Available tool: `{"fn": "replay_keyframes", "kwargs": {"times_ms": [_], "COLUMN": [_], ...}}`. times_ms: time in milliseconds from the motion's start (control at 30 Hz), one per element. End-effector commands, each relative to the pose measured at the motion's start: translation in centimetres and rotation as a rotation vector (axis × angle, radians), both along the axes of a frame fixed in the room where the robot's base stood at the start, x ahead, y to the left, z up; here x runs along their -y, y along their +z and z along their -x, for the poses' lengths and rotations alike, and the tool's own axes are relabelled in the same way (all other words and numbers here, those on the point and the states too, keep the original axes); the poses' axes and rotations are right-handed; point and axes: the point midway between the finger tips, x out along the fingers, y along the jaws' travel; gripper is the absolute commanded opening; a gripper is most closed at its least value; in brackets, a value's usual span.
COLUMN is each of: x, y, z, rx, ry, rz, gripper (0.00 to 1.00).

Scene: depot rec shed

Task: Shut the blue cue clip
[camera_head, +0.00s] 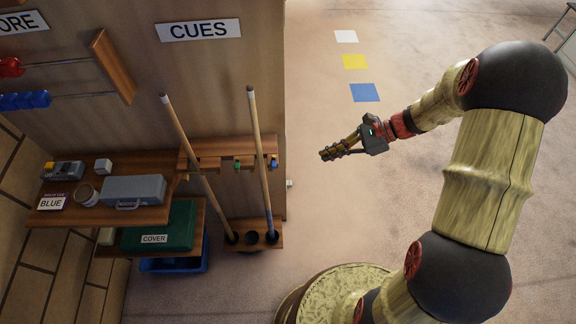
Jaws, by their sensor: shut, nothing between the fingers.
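The wooden cue rack (210,150) stands against the panel under the CUES sign. A small blue cue clip (274,161) is at the right end of its upper rail; it is too small to tell whether it is open or shut. A cue (256,130) leans there, close to the blue clip, its foot in the right hole of the base. A green clip (237,164) sits further left on the rail. My gripper (325,154) is shut and empty, in the air to the right of the rack, pointing left toward the blue clip with a gap between.
A second cue (190,145) leans at the left of the rack. Left of it, a shelf (55,215) holds a grey box (135,190) and small items, with a green COVER case (180,228) below. White, yellow and blue squares mark the floor (355,62). Floor right of the rack is clear.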

Motion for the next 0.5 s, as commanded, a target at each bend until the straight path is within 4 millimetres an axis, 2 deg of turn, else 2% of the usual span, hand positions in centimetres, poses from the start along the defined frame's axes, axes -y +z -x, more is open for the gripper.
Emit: {"fn": "replay_keyframes", "kwargs": {"times_ms": [333,500], "x": [-0.3,-1.9], "y": [-0.2,-1.3], "z": [0.1,0.1], "rx": [0.0,-0.001], "ry": [0.003,0.005], "rz": [0.002,0.002], "gripper": [0.0,0.0]}}
